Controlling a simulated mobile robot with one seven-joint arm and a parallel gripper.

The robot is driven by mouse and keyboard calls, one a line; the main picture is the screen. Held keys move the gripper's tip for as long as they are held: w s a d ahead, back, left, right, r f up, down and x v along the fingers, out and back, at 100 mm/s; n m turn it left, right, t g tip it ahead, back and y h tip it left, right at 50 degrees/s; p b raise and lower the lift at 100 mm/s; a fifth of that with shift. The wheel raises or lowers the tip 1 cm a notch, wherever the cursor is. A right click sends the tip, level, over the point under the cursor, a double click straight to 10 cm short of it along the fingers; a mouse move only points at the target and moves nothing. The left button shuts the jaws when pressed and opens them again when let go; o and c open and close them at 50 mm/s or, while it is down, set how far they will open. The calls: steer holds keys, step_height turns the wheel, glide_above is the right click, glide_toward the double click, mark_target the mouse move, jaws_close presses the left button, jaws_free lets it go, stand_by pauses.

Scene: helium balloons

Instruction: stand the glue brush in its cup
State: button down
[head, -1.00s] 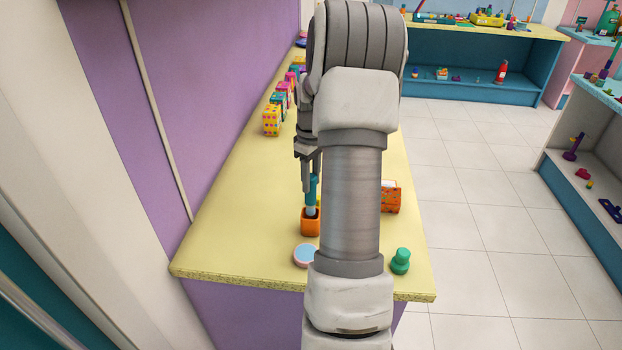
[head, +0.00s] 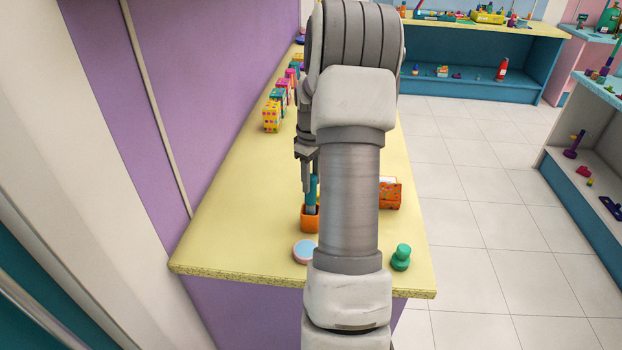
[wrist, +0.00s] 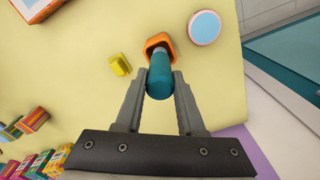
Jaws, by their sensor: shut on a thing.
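The glue brush, with a teal handle (head: 313,188), is upright in the head view, its lower end at the mouth of the orange cup (head: 308,222). My gripper (head: 308,172) is shut on the brush's handle from above. In the wrist view the teal handle (wrist: 161,78) sits between the two fingers of my gripper (wrist: 160,92). The orange cup (wrist: 158,41) shows just beyond the handle. The brush's tip is hidden inside or behind the cup's rim, and I cannot tell whether it touches the bottom.
A round blue-topped tub (head: 304,251) stands close to the cup. A green knobbed object (head: 401,258) and an orange box (head: 391,194) are to the right. A yellow block (wrist: 120,65) lies near the cup. Patterned boxes (head: 271,118) line the wall side.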

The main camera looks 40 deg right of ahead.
steer(key=shift+f, duration=0.15)
steer(key=shift+f+b, duration=0.45)
steer(key=shift+f, duration=0.35)
stand_by(0.8)
steer(key=shift+f+b, duration=0.4)
steer(key=shift+f, duration=0.4)
stand_by(0.5)
steer(key=shift+f+b, duration=0.35)
steer(key=shift+f, duration=0.45)
stand_by(0.6)
jaws_free()
stand_by(0.3)
